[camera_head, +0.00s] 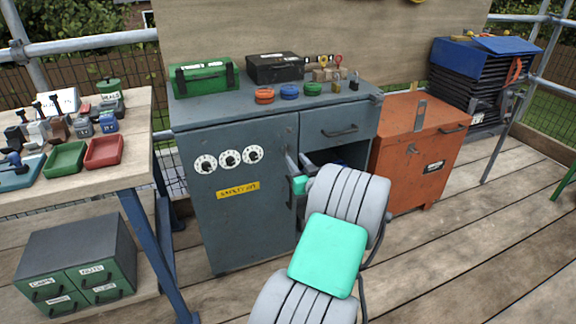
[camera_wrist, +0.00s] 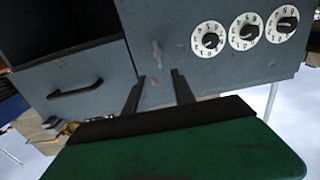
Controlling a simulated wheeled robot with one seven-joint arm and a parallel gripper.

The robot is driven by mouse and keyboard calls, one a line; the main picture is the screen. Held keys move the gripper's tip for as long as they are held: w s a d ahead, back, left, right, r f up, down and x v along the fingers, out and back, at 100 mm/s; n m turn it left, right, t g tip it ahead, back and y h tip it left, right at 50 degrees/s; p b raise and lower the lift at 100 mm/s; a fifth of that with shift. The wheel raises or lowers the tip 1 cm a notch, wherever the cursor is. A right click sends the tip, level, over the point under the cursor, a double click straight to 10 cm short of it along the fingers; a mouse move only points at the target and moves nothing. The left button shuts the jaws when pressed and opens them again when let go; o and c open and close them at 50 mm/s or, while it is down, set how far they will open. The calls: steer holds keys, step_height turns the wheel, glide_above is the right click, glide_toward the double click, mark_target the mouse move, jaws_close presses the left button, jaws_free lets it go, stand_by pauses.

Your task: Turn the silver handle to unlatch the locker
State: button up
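The grey locker (camera_head: 240,215) stands upright with its door shut; the door carries three white dials and a yellow label. In the wrist view the door (camera_wrist: 180,35) fills the upper right, upside down. A faint pale mark (camera_wrist: 156,50) shows on it ahead of my fingers; I cannot tell whether it is the silver handle. A dark upright handle (camera_head: 290,196) shows at the door's right edge, partly behind my gripper. My gripper (camera_head: 298,165) is in front of the door's upper right edge. In the wrist view its two fingers (camera_wrist: 158,92) are apart with nothing between them.
A drawer (camera_head: 340,128) with a dark handle sits right of the door, above an open dark recess (camera_head: 340,155). An orange chest (camera_head: 420,160) stands close on the right. A workbench (camera_head: 140,165) with trays is at left. Tape rolls, padlocks and boxes lie on the locker's top.

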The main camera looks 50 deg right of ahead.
mark_target(286, 147)
steer(key=x, duration=0.7)
steer(key=shift+w+d+r, duration=0.1)
steer(key=shift+w+r, duration=0.05)
steer(key=shift+w, duration=0.05)
steer(key=shift+c, duration=0.3)
jaws_close()
